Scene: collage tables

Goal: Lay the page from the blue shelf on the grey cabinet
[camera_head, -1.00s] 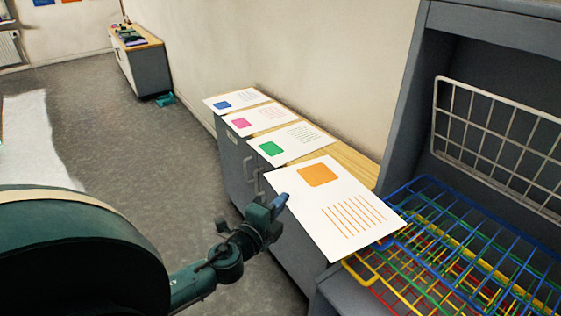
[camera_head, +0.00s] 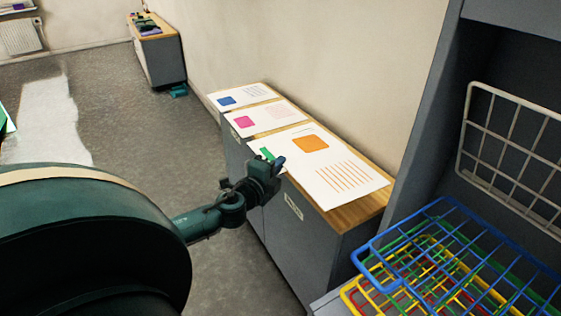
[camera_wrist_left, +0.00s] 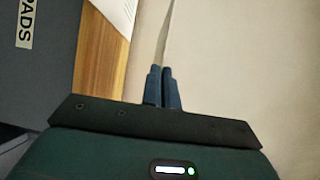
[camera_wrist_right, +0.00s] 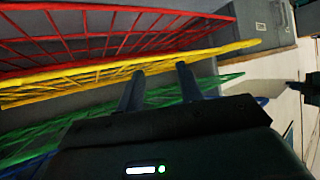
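The page with an orange square and orange lines (camera_head: 345,184) is over the wooden top of the grey cabinet (camera_head: 290,225), covering most of the page with a green mark (camera_head: 266,154). My left gripper (camera_head: 281,163) is shut on its left edge. In the left wrist view the left fingers (camera_wrist_left: 162,88) are close together with the page (camera_wrist_left: 163,42) nearly edge-on between them. I cannot tell whether it touches the top. The blue wire shelf (camera_head: 450,235) is empty. My right gripper (camera_wrist_right: 160,88) is open and empty beside the wire shelves, out of the head view.
Pages with a pink square (camera_head: 265,117) and a blue square (camera_head: 240,96) lie farther along the cabinet. Yellow (camera_wrist_right: 130,72), red (camera_wrist_right: 110,35) and green wire shelves (camera_wrist_right: 190,95) sit with the blue one. A grey rack frame (camera_head: 440,130) and the wall bound the right.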

